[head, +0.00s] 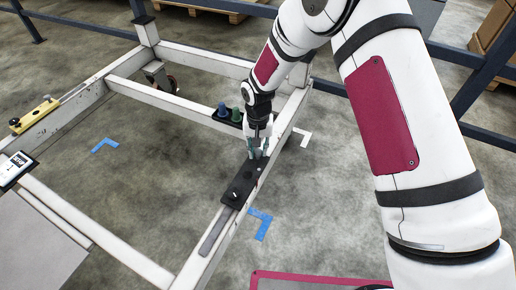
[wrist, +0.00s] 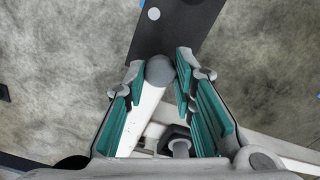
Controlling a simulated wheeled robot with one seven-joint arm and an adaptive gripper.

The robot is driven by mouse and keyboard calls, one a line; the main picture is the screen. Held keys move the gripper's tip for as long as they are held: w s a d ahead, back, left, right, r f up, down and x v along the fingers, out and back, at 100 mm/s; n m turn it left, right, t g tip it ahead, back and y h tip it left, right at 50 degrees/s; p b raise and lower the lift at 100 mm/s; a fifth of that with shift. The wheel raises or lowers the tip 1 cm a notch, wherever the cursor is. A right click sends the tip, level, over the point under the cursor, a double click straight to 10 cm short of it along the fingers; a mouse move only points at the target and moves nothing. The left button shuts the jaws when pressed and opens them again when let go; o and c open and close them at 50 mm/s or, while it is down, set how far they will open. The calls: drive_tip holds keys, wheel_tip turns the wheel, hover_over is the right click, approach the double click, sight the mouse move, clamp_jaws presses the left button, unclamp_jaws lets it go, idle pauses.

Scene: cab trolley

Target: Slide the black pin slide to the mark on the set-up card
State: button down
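The black pin slide (head: 240,186) is a dark plate lying along the right-hand white rail of the trolley, with a small white dot near its near end. In the wrist view the dark plate (wrist: 178,28) runs off the top, with a round grey knob (wrist: 160,70) at its end. My gripper (head: 258,153) points down at the far end of the slide. In the wrist view its teal-padded fingertips (wrist: 160,75) sit on both sides of the knob and appear to touch it. The set-up card (head: 14,170) lies at the far left; its mark is too small to read.
A grey strip (head: 215,232) continues along the rail on the near side. Blue (head: 222,109) and green (head: 237,115) pegs stand on the cross rail beside my gripper. A yellow block (head: 34,114) sits on the left rail.

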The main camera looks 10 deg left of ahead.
approach(236, 182)
drive_tip(key=s+f, duration=0.2)
drive_tip(key=f, duration=0.1)
drive_tip(key=s+f, duration=0.1)
drive_tip(key=f, duration=0.1)
drive_tip(key=shift+s+d+p, duration=0.25)
drive_tip(key=shift+d+p, duration=0.05)
drive_tip(key=shift+d, duration=0.1)
drive_tip(key=c, duration=1.3)
unclamp_jaws()
drive_tip(key=shift+s, duration=0.1)
drive_tip(key=shift+c, duration=0.2)
drive_tip(key=shift+r, duration=0.35)
wheel_tip(236, 182, up, 11)
drive_tip(key=shift+r, duration=0.1)
